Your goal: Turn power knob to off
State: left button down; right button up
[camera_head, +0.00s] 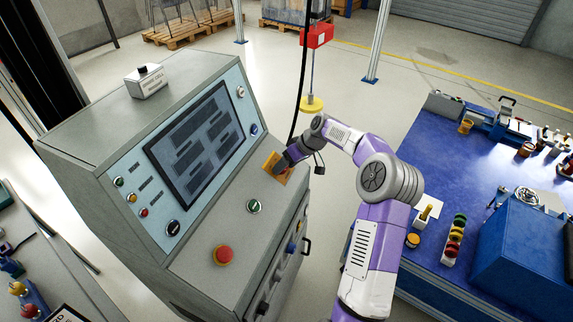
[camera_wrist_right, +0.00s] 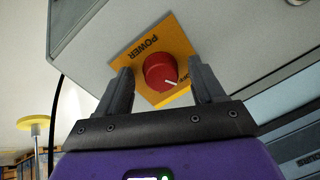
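The power knob (camera_wrist_right: 160,71) is a red round knob with a white pointer line, on a yellow plate (camera_wrist_right: 137,62) lettered POWER. The pointer is aimed toward the plate's lower right in the right wrist view, near lettering that is partly hidden by a finger. My right gripper (camera_wrist_right: 161,85) is open, one finger on each side of the knob, with visible gaps. In the head view my right gripper (camera_head: 281,167) is over the yellow plate (camera_head: 273,174) on the console's sloped top and hides the knob. My left gripper is not seen.
The grey console (camera_head: 190,262) carries a red emergency button (camera_head: 222,254), a dark green-rimmed selector (camera_head: 253,206) and a dark screen (camera_head: 190,145). A blue workbench (camera_head: 440,165) with several parts stands to the right.

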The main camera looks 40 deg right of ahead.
jog(key=p+v, duration=0.2)
jog(key=v, duration=0.5)
jog(key=shift+r, duration=0.2)
jog(key=shift+s+d, duration=0.1)
dwell(0.4)
